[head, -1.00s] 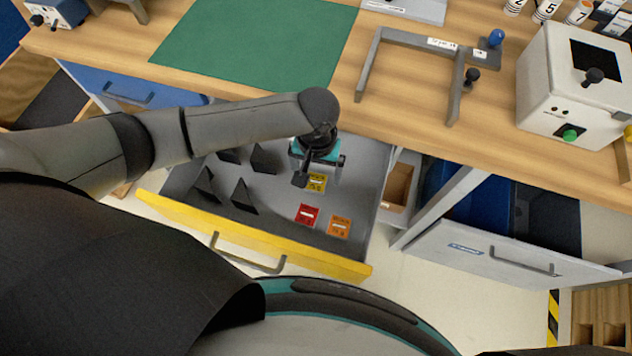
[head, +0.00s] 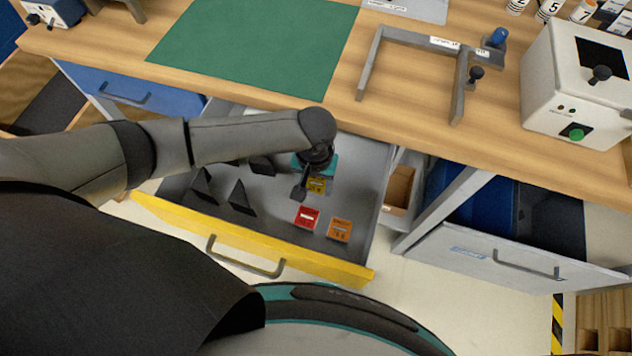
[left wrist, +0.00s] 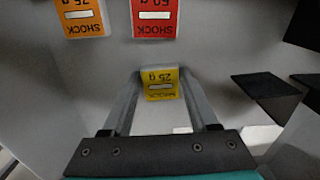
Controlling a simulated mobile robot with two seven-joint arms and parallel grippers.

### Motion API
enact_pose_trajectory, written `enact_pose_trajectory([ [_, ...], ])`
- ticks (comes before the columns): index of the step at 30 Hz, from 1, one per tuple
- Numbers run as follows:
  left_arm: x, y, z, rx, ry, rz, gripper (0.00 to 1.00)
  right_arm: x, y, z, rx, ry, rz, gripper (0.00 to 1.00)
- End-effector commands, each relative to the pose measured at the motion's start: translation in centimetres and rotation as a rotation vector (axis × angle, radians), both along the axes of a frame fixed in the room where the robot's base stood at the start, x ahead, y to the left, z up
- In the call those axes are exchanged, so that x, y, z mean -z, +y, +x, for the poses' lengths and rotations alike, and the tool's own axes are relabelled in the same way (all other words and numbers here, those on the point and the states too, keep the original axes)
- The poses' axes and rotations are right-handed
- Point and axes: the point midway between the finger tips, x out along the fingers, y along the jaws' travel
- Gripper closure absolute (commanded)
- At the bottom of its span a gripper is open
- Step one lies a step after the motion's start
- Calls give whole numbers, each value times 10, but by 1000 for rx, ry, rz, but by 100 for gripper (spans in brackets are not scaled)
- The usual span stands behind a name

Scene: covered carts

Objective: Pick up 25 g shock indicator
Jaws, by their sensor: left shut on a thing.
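The yellow 25 g shock indicator (left wrist: 160,84) is between the fingertips of my left gripper (left wrist: 158,88) in the left wrist view, and the fingers are shut on it. In the head view the left gripper (head: 312,188) is low inside the open yellow-fronted drawer, and part of the yellow indicator (head: 317,184) shows beside it. I cannot tell whether the indicator touches the drawer floor. A red 50 g indicator (head: 306,217) and an orange 75 g indicator (head: 340,230) lie nearer the drawer front. My right gripper is not in view.
Several black wedge-shaped pieces (head: 241,199) stand in the left of the drawer (head: 290,252). The wooden worktop (head: 410,105) overhangs its back. A grey frame fixture (head: 412,47), a green mat (head: 255,45) and a white box device (head: 572,90) are on top. Another drawer (head: 490,262) is open at right.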

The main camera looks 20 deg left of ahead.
Motion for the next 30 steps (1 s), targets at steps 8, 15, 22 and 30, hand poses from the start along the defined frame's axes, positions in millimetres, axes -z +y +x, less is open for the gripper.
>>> enact_pose_trajectory([
  [8,0,0,0,0,0,0,85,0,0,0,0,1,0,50],
  [15,0,0,0,0,0,0,93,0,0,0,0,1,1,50],
  [22,-9,0,0,0,-1,-1,93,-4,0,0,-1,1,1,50],
  [30,-59,0,0,0,-2,-3,93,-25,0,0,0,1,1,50],
])
